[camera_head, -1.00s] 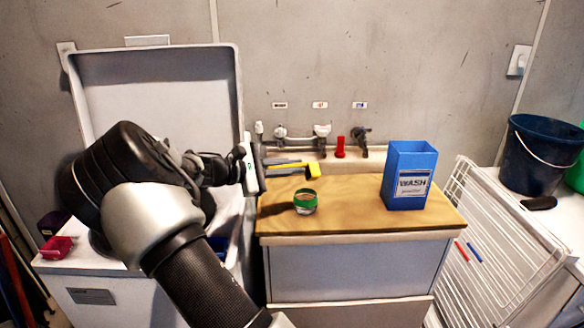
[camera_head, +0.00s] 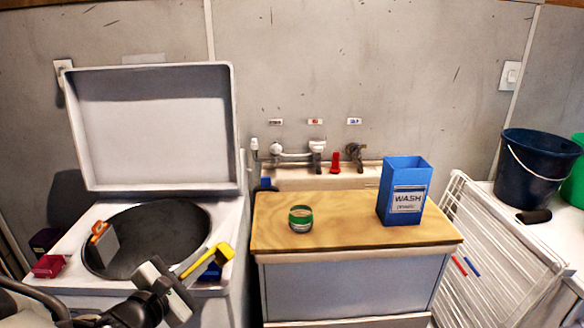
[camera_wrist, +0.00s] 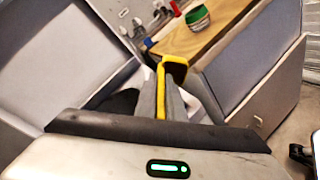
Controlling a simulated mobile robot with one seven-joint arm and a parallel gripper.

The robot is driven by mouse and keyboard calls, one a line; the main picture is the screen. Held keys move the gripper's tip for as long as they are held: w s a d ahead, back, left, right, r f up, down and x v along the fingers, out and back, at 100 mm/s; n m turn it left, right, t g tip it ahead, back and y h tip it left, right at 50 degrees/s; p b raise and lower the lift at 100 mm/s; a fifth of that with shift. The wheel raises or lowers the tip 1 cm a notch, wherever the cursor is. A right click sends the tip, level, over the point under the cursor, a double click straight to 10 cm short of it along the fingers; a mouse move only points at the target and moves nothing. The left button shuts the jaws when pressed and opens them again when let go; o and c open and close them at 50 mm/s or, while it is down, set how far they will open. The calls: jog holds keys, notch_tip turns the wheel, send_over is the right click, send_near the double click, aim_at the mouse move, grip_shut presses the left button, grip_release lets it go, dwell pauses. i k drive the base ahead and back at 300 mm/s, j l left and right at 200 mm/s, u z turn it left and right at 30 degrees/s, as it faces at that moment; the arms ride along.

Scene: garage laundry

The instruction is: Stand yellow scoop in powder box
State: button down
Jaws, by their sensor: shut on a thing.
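The yellow scoop (camera_head: 222,252) is in my gripper (camera_head: 192,270) at the lower left of the head view, in front of the open washer. In the wrist view the scoop's dark-mouthed bowl (camera_wrist: 175,68) sticks out beyond the fingers, with its yellow handle between them. My gripper (camera_wrist: 162,98) is shut on that handle. The powder box (camera_head: 402,192) is a tall blue open-topped box labelled WASH. It stands upright on the right of the wooden counter, well to the right of the scoop. Its inside bottom is hidden.
A green-banded jar (camera_head: 300,218) stands on the counter (camera_head: 345,235), left of the box. The washer's lid (camera_head: 155,125) is raised over its round opening (camera_head: 155,250). A red bottle (camera_head: 335,163) is behind the counter. A white rack (camera_head: 480,235) and dark bucket (camera_head: 535,170) are at right.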

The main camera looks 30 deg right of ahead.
aim_at(403, 190)
jog(key=k+l+z, duration=0.1)
jog(key=z, duration=0.35)
jog(key=l+z, duration=0.45)
jog(key=k+j, duration=0.05)
